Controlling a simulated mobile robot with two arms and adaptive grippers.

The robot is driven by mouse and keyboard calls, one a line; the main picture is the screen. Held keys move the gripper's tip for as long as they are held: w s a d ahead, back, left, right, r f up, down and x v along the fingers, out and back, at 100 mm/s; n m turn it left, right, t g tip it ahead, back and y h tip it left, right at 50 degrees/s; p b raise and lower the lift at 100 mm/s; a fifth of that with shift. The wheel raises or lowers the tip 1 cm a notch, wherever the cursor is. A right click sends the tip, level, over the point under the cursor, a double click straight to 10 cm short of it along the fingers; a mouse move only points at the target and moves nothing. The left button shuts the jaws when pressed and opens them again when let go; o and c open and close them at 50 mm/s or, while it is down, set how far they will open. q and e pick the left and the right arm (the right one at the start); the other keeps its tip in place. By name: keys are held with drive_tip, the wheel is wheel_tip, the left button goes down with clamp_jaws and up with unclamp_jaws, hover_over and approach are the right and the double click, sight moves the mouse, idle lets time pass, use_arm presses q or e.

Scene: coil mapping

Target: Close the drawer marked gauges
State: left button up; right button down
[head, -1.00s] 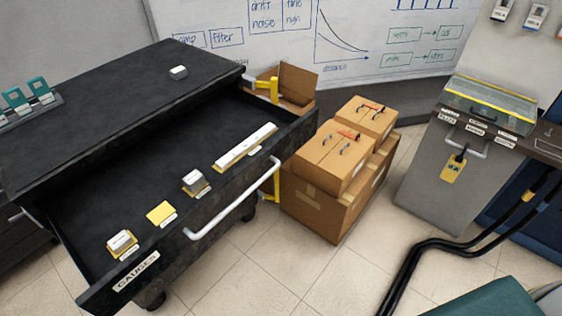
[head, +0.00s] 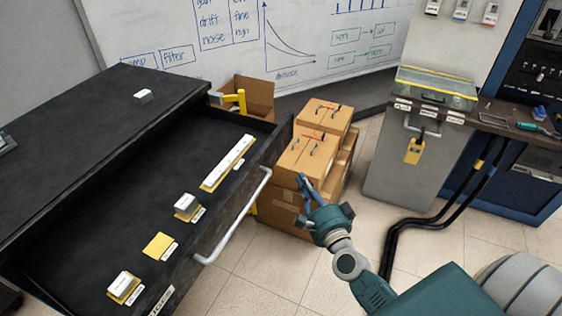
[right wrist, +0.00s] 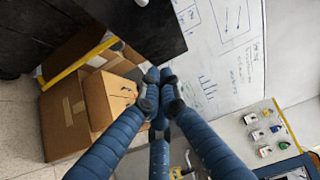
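The black drawer (head: 150,205) stands pulled out of its black cabinet (head: 85,105). Its front bears a pale bar handle (head: 236,222). The label (head: 160,301) on its front is partly cut off at the lower edge; it read GAUGES in the earlier head view. Inside lie a long white block (head: 228,160), two small white blocks and a bare yellow pad (head: 158,246). My right gripper (head: 299,200) is to the right of the handle and apart from it. My left gripper is not in view.
Stacked cardboard boxes (head: 303,160) stand behind my right gripper, with a yellow post among them. A grey cabinet (head: 395,175) stands at the right, and black cables (head: 415,225) run over the floor. Floor tiles before the drawer are clear.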

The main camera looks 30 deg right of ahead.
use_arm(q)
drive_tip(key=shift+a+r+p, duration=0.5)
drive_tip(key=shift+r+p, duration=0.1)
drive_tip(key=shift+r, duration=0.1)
use_arm(e)
drive_tip(key=shift+w+a, duration=0.3)
drive_tip(key=shift+w, duration=1.4)
drive_tip(key=shift+w+a, duration=0.35)
drive_tip(key=shift+w, duration=1.35)
drive_tip(key=shift+w+a, duration=0.3)
drive_tip(key=shift+w, duration=1.4)
